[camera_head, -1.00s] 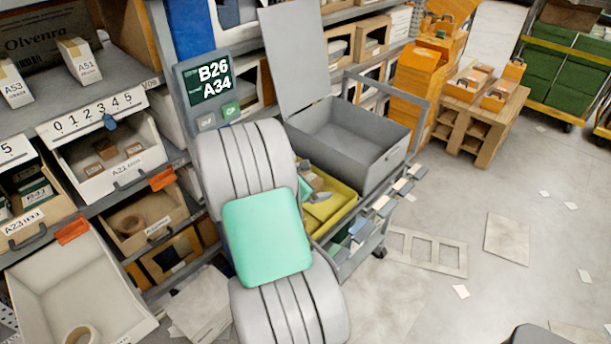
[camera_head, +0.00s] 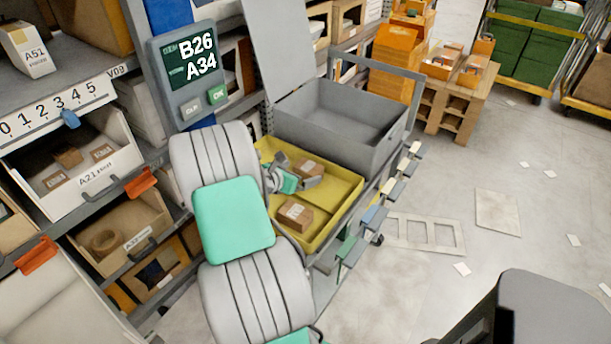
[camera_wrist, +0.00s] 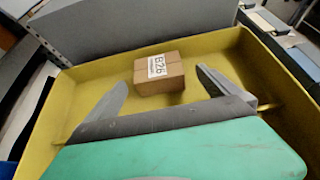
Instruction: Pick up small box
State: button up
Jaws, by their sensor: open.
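A small brown cardboard box (camera_wrist: 158,74) labelled B26 lies in the yellow tray (camera_wrist: 62,125), between and just beyond my fingertips in the wrist view. My gripper (camera_wrist: 163,84) is open and empty, low over the tray. In the head view my gripper (camera_head: 307,178) is in the yellow tray (camera_head: 347,198), with one small box (camera_head: 309,167) at its fingers. A second small box (camera_head: 295,213) sits nearer the tray's front; its label is too small to read. It does not show in the wrist view.
The tray sits on a cart with a grey open bin (camera_head: 365,142) behind it. A shelf display (camera_head: 190,75) reads B26 and A34. Shelf bins (camera_head: 75,185) stand close on the left. The floor on the right is mostly clear, with flat panels and paper scraps.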

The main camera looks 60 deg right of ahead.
aim_at(308, 170)
jog(key=x, duration=0.6)
jog(key=shift+w+d+f, duration=0.15)
jog(key=shift+d+f, duration=0.1)
jog(key=shift+f, duration=0.05)
jog(key=shift+c, duration=0.2)
